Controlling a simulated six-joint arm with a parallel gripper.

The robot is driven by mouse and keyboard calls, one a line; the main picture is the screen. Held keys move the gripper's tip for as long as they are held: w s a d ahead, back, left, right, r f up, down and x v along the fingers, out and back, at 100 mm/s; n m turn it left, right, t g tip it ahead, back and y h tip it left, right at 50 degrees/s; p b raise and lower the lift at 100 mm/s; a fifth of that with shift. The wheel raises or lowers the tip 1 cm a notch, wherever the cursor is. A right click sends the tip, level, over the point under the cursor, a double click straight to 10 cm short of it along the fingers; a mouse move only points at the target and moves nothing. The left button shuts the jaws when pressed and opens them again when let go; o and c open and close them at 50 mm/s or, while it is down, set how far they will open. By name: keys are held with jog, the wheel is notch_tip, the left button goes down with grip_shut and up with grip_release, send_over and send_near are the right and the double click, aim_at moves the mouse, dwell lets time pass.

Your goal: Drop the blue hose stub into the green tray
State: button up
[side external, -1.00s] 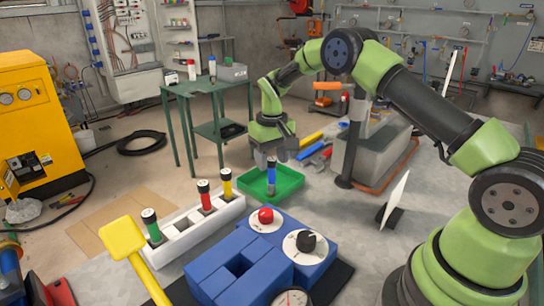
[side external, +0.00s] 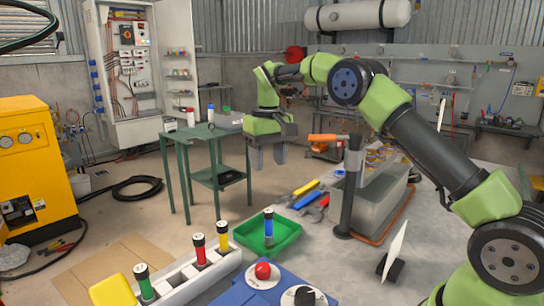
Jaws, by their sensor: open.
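The blue hose stub (side external: 268,228) with a black-and-white cap stands upright in the green tray (side external: 289,233). Its lower end is inside the tray walls. My gripper (side external: 267,159) is open and empty, pointing down, clearly above the stub and tray and not touching either.
A white rack (side external: 186,281) at the lower left holds green (side external: 146,284), red (side external: 200,250) and yellow (side external: 223,236) stubs. Tools (side external: 309,196) lie behind the tray. A dark post (side external: 348,190) stands to its right. A blue block (side external: 240,293) with a red button (side external: 263,270) is in front.

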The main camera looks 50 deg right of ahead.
jog(key=s+a+r+t, duration=0.3)
jog(key=s+a+r, duration=0.3)
jog(key=s+r, duration=0.55)
jog(key=s+a+f+t+y, duration=0.1)
jog(key=s+a+t, duration=0.1)
jog(key=s, duration=0.5)
jog(key=s+a+f+m+t+y, duration=0.1)
jog(key=s+a+t, duration=0.1)
jog(key=s, duration=0.6)
jog(key=shift+s+f, duration=0.25)
jog(key=shift+s, duration=0.05)
jog(key=shift+a, duration=0.1)
dwell(0.4)
